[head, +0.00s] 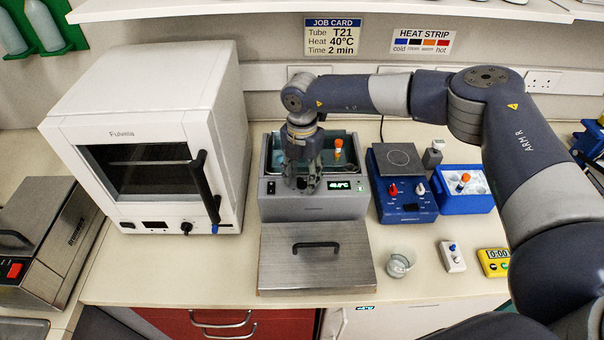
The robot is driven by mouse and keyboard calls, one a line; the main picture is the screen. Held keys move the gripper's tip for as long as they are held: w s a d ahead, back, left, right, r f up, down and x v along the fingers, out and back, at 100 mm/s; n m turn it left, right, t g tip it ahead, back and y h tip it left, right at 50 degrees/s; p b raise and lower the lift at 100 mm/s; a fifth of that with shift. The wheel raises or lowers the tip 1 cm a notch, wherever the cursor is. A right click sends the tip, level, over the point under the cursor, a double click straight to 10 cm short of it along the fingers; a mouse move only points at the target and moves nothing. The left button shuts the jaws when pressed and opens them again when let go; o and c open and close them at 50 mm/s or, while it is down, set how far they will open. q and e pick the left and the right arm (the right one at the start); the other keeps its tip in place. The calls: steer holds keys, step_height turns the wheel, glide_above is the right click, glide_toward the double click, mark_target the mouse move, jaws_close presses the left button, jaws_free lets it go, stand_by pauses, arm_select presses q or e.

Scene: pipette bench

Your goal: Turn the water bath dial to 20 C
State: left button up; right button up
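The grey water bath (278,208) stands mid-bench in the head view, with an open basin of water. Its green display (339,185) reads roughly 40 °C; the exact digits are too small to be sure of. My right gripper (306,187) points down at the bath's front panel, left of the display. Its fingertips are around or just in front of the dark dial area, and they hide the dial and its pointer. I cannot tell whether they touch or grip it. An orange-capped tube (338,147) stands in the bath. My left gripper is out of view.
The bath's lid (315,270) lies on the bench in front. The white oven (150,140) stands close on the left.

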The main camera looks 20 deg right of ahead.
steer(key=c, duration=0.9)
jaws_close()
steer(key=shift+f+n+b, duration=0.15)
steer(key=shift+n+b, duration=0.25)
steer(key=shift+b, duration=0.2)
steer(key=shift+n+b, duration=0.7)
steer(key=shift+b, duration=0.05)
steer(key=n+b, duration=0.5)
steer(key=shift+f, duration=0.1)
steer(key=n+b, duration=0.3)
steer(key=n, duration=0.1)
steer(key=n+b, duration=0.2)
steer(key=shift+n, duration=0.3)
steer(key=n+b, duration=0.1)
steer(key=n, duration=0.2)
steer(key=shift+r+n+b, duration=0.2)
steer(key=shift+n+b, duration=0.2)
steer(key=n+b, duration=0.1)
steer(key=n, duration=0.2)
arm_select(q)
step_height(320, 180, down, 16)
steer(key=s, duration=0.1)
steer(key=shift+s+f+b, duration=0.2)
steer(key=shift+b, duration=0.15)
arm_select(e)
steer(key=shift+r+n, duration=0.15)
steer(key=shift+n, duration=1.45)
